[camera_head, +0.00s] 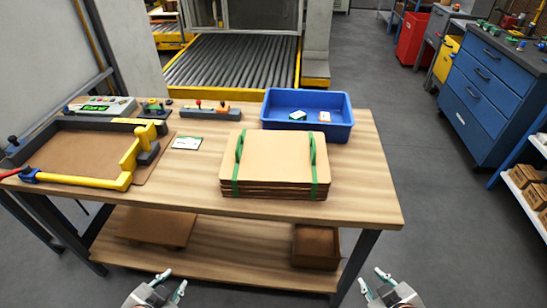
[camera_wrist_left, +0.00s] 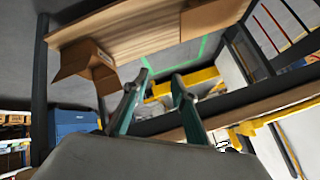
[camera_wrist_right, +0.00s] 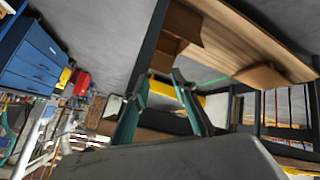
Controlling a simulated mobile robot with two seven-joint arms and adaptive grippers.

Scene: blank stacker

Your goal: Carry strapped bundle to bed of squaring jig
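The strapped bundle (camera_head: 268,162) is a stack of flat brown cardboard sheets on the front middle of the wooden table. Two green straps run around it, each with a raised loop on top. The squaring jig (camera_head: 80,180) is at the table's left, with a yellow and dark frame around a flat brown bed (camera_head: 78,155). My left gripper (camera_head: 172,281) is open and empty in front of the table, below its top. My right gripper (camera_head: 372,278) is open and empty at the lower right, also in front of the table. Both are apart from the bundle.
A blue bin (camera_head: 308,116) with small cards stands behind the bundle. A small card (camera_head: 187,143) lies between jig and bundle. Control boxes (camera_head: 210,111) line the back edge. The lower shelf (camera_head: 225,250) holds cardboard pieces. The table's right front corner is clear.

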